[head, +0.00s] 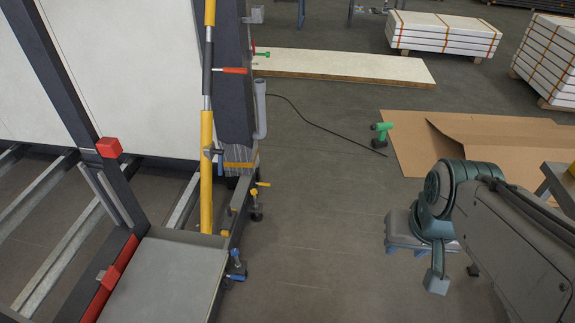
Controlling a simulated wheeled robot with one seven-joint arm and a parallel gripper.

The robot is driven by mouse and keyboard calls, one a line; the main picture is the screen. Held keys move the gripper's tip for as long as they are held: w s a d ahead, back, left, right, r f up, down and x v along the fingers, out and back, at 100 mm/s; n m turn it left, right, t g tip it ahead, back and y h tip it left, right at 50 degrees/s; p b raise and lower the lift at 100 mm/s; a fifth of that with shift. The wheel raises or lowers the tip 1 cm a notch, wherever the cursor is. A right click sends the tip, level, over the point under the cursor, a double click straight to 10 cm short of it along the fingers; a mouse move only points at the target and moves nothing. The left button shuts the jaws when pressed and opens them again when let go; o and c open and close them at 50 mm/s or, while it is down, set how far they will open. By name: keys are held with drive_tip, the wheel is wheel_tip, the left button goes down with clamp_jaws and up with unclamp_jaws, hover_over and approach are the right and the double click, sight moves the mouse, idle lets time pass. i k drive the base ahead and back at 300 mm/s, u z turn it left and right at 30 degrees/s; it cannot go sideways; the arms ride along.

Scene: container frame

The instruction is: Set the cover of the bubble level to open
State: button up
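I cannot make out a bubble level or its cover for certain. A long upright pole (207,150), yellow with a dark middle section, stands against the frame at left centre. A small orange bar (240,164) lies across the foot of the dark post beside it. My arm comes in from the lower right, with a grey link and a teal joint. What looks like my gripper (406,248) is beyond the joint, over open floor, well right of the frame. Its fingers are small and partly hidden by the arm, so their opening is unclear. I see nothing held.
A dark frame with white panels (110,70) and red brackets fills the left. A grey plate (170,280) lies low in front. A green tool (382,130) stands by a cardboard sheet (480,140), its cable crossing the floor. Floor between frame and arm is clear.

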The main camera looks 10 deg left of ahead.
sight(228, 223)
drive_tip(key=z, duration=0.25)
drive_tip(key=i, duration=1.5)
drive_tip(key=u, duration=1.15)
drive_tip(key=i, duration=1.05)
drive_tip(key=u, duration=1)
